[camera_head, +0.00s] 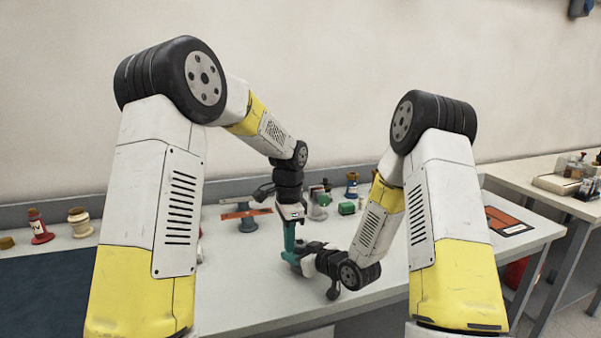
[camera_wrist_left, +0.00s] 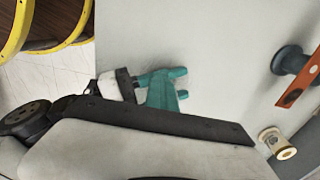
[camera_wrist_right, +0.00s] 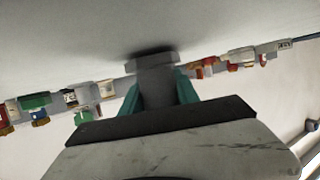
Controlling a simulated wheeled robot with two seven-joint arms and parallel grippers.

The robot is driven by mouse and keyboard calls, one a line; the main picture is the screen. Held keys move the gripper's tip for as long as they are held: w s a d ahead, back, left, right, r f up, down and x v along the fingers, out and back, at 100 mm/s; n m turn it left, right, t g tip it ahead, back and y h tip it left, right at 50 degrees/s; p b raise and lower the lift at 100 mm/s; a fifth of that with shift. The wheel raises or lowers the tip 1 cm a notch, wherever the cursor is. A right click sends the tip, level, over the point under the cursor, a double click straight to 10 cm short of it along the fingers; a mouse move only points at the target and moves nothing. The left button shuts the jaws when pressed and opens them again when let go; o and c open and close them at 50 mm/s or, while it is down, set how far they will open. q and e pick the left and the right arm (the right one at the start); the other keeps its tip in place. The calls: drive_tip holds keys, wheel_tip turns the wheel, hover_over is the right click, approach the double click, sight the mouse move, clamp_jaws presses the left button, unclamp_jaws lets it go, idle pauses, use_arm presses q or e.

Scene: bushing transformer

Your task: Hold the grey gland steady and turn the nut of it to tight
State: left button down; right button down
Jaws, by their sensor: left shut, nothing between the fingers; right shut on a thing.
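The grey gland (camera_wrist_right: 150,64) shows in the right wrist view, with its wide hexagonal head beyond the fingertips and its narrower body between the teal fingers. My right gripper (camera_wrist_right: 158,93) is shut on it, one finger on each side. In the head view my right gripper (camera_head: 297,256) is low over the table, coming in from the right. My left gripper (camera_head: 289,238) points down close to it, its teal fingers shut and empty. In the left wrist view the left fingers (camera_wrist_left: 162,95) overlap the right gripper's teal fingers; I cannot tell whether they touch. The gland is hidden there.
A dark stand (camera_head: 247,222) with an orange bar stands behind the grippers. A green block (camera_head: 346,208) and a blue bottle (camera_head: 352,186) are at the back. A red bottle (camera_head: 39,228) and a cream spool (camera_head: 80,222) stand left. The table front is clear.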

use_arm(q)
drive_tip(key=shift+w+r, duration=0.1)
drive_tip(key=shift+w, duration=0.3)
use_arm(e)
drive_tip(key=shift+s+a, duration=0.15)
drive_tip(key=shift+a, duration=0.15)
use_arm(q)
drive_tip(key=shift+w+a, duration=0.15)
drive_tip(key=shift+w, duration=0.55)
use_arm(e)
drive_tip(key=shift+a, duration=0.1)
use_arm(q)
drive_tip(key=shift+a, duration=0.1)
use_arm(e)
drive_tip(key=shift+d, duration=0.25)
use_arm(q)
drive_tip(key=r, duration=0.4)
drive_tip(key=a+r, duration=0.1)
drive_tip(key=r, duration=0.1)
drive_tip(key=shift+s, duration=0.1)
